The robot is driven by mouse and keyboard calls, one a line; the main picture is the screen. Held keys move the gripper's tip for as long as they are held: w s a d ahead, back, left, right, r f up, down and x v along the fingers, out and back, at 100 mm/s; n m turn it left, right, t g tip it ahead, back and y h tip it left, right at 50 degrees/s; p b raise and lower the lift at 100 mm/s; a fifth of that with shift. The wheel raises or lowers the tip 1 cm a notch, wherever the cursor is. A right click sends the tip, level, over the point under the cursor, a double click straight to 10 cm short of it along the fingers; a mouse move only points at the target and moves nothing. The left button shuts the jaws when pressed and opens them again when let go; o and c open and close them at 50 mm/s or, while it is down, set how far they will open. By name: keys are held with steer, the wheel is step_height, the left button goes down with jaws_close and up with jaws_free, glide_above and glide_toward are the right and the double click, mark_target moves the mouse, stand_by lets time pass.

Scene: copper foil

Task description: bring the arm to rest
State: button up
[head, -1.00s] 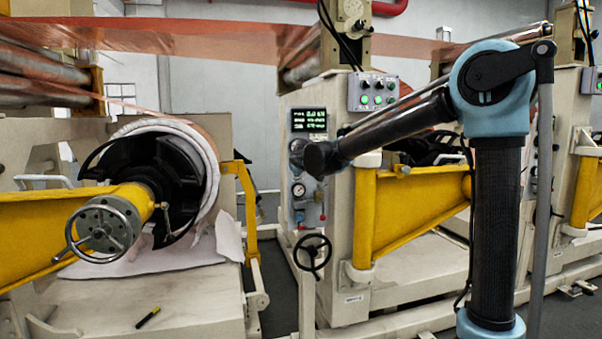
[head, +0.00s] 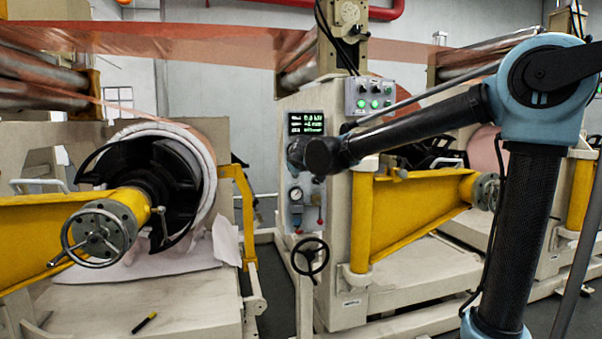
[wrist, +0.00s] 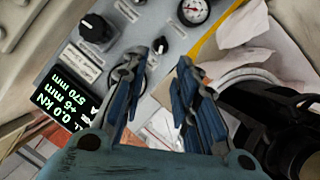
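My gripper (wrist: 160,60) is open in the wrist view. Its two blue and grey fingers stand apart, with nothing between them. It faces a control panel (wrist: 115,50) with knobs, a gauge and a green-text display (wrist: 66,98). In the head view my arm reaches left across the pale machine. Its dark end is in front of the edge of that machine's panel (head: 309,190). The fingers cannot be made out in the head view.
A large roll (head: 205,165) on a yellow arm with a handwheel (head: 100,240) stands at left. A yellow beam (head: 410,208) lies behind my arm. Copper foil (head: 190,45) runs overhead. A black and yellow marker (head: 144,322) lies on the pale ledge.

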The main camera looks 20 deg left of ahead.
steer(key=d+f+m+g+h, duration=0.1)
steer(key=d+f+m+h, duration=0.15)
steer(key=d, duration=0.85)
steer(key=d+f+m+g+h, duration=0.15)
steer(key=d+f, duration=0.25)
steer(key=d, duration=0.6)
steer(key=s+d+f+m+g+h, duration=0.1)
steer(key=s+d+f, duration=0.25)
steer(key=d, duration=0.45)
steer(key=s+d+f+m+g+h, duration=0.1)
steer(key=s+d+f+g, duration=0.2)
steer(key=d, duration=0.5)
steer(key=s+d+f+m+g, duration=0.1)
steer(key=s+d+f, duration=0.3)
steer(key=s+f, duration=0.2)
steer(key=s+d+f+m+g+y, duration=0.1)
steer(key=s+d+f+g, duration=0.1)
steer(key=s+d+f, duration=0.2)
steer(key=s+d+f+m+g, duration=0.1)
steer(key=s+d+f, duration=0.3)
steer(key=s+f, duration=0.5)
steer(key=s+m, duration=0.1)
steer(key=s, duration=0.5)
steer(key=shift+f+g, duration=0.3)
steer(key=shift+g, duration=0.05)
steer(key=shift+d, duration=0.1)
